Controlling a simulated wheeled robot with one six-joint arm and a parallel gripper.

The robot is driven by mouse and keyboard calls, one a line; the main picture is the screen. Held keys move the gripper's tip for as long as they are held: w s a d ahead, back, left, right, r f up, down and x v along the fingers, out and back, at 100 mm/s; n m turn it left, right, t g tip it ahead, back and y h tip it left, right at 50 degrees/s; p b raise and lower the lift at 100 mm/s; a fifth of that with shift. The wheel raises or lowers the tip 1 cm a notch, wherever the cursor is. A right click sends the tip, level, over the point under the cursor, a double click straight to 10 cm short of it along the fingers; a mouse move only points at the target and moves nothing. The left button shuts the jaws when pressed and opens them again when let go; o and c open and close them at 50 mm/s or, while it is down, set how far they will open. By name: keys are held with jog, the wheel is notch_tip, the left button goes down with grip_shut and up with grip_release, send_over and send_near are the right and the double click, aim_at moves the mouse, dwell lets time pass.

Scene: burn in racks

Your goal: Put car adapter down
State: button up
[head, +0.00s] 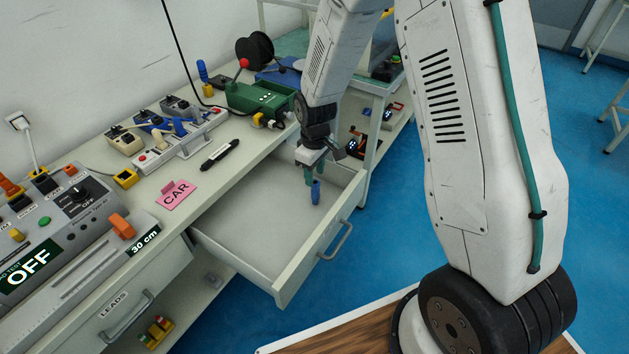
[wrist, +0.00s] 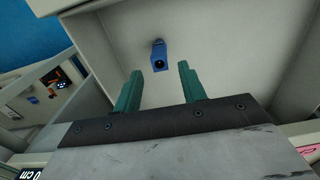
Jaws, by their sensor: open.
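A small blue cylindrical piece, which I take for the car adapter (head: 316,192), is inside the open drawer (head: 236,237). My gripper (head: 313,174) points down into the drawer just above it. In the wrist view, the teal fingers of my gripper (wrist: 160,74) are apart with nothing between them.
The drawer is otherwise bare. On the bench are a pink CAR card (head: 176,194), a black marker (head: 220,154), a power strip (head: 181,142), a green box (head: 259,97) and a grey OFF test panel (head: 60,240). A shelf cart (head: 372,127) stands behind the drawer.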

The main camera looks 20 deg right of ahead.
notch_tip(320, 180, up, 9)
jog(key=s+d+r+m, duration=0.2)
jog(key=s+r+m, duration=0.1)
jog(key=s+r, duration=1.15)
jog(key=s+r+m, duration=0.2)
jog(key=s+r, duration=0.1)
jog(key=s, duration=0.5)
jog(key=s+d+r+m+t, duration=0.1)
jog(key=s+r+m, duration=0.1)
jog(key=s, duration=0.6)
jog(key=shift+d+r, duration=0.15)
jog(key=shift+r, duration=0.7)
